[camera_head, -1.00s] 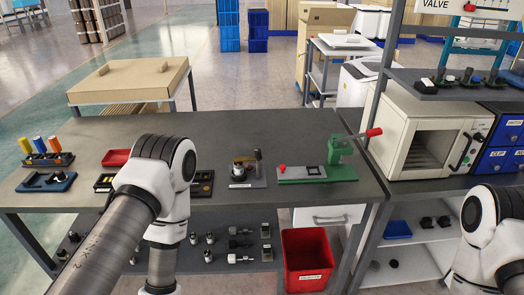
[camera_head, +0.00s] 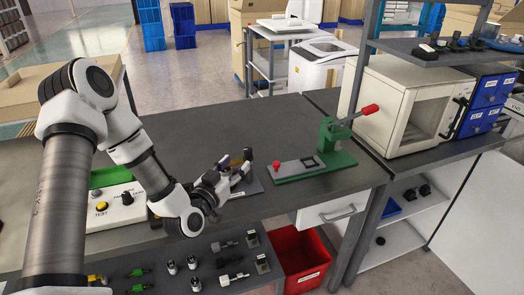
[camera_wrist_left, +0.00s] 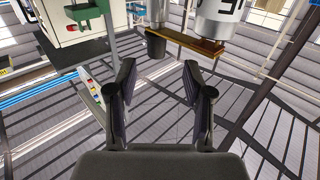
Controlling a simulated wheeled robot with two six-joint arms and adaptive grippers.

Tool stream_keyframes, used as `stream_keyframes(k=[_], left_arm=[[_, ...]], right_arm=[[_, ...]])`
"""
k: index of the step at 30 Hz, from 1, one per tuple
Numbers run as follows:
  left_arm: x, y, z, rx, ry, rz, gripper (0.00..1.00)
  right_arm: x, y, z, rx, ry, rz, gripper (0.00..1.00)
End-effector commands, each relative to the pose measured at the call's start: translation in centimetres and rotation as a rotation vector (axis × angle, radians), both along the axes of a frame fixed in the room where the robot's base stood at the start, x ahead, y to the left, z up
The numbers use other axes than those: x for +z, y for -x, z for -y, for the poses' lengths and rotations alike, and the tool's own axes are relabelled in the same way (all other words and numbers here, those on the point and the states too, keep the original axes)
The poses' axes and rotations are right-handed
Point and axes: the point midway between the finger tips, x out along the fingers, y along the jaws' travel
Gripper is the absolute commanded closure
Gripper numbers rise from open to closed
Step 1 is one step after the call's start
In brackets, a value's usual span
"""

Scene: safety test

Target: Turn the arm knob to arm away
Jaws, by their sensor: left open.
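A white control panel (camera_head: 95,214) with a green strip stands at the left of the bench in the head view, partly hidden behind my left arm. It carries a black knob (camera_head: 127,198) and a yellow button (camera_head: 101,208). The small lettering around the knob is too small to read, so I cannot tell its setting. My left gripper (camera_head: 226,178) is right of the panel, above the bench's front edge, clear of the knob. The left wrist view shows its fingers (camera_wrist_left: 160,82) apart with nothing between them. My right gripper is out of view.
A grey fixture (camera_head: 248,187) is right beside my left gripper. A green press (camera_head: 338,158) with a red-ended lever stands further right, before a white oven (camera_head: 398,105). A red bin (camera_head: 297,262) is below. The bench's back middle is clear.

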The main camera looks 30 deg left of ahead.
Motion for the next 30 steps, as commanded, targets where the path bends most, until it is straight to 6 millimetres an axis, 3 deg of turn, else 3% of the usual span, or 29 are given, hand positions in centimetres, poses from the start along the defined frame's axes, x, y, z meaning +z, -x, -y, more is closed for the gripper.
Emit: stream_keyframes(k=[12, 22, 26, 27, 30], left_arm=[[0.1, -6.7, -0.5, -0.002, -0.004, 0.001, 0.49], [0.0, -7.6, -0.6, -0.001, 0.0, -0.002, 0.49], [0.0, -7.6, -0.6, -0.001, 0.0, -0.002, 0.95], [0.0, -7.6, -0.6, -0.001, 0.0, -0.002, 1.0], [0.0, -7.6, -0.6, -0.001, 0.0, -0.002, 1.0]], right_arm=[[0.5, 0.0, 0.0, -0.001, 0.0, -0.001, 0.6], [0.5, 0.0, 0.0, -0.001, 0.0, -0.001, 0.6], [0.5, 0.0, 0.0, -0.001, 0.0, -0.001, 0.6], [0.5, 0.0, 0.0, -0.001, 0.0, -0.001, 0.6], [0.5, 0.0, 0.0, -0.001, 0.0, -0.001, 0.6]])
